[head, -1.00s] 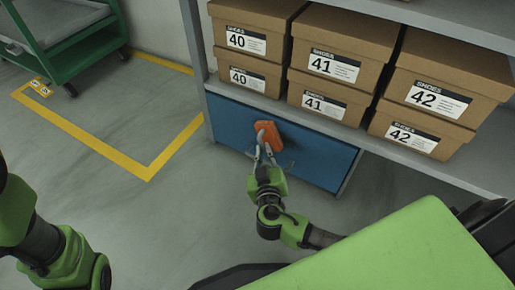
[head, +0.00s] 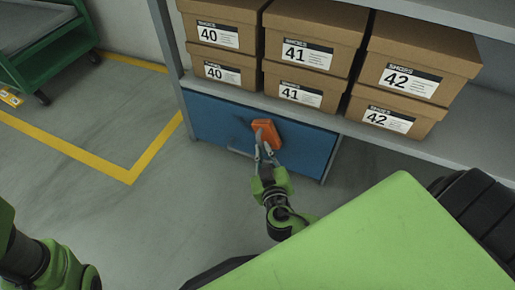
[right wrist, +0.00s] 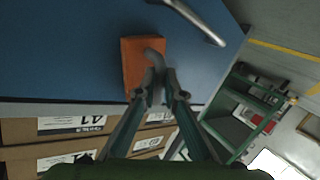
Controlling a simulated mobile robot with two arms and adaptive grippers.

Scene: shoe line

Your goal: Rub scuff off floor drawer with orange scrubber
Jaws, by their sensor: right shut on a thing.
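The blue floor drawer (head: 207,122) is the shut front under the lowest shelf in the head view. It fills the top of the right wrist view (right wrist: 60,50). My right gripper (head: 264,152) is shut on the grey handle of the orange scrubber (head: 266,131). The scrubber's block (right wrist: 133,68) lies at the blue front, near its top edge and right of its middle; firm contact is hard to tell. A faint dark mark seems to show just left of the scrubber. Any mark under the block is hidden. My left gripper is out of view.
Shoe boxes (head: 310,52) stand stacked on the grey shelf (head: 440,145) above the drawer. The drawer's bar handle (right wrist: 200,22) sticks out near the scrubber. A green cart (head: 45,55) stands at upper left. The floor left of the drawer, with yellow tape (head: 75,155), is clear.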

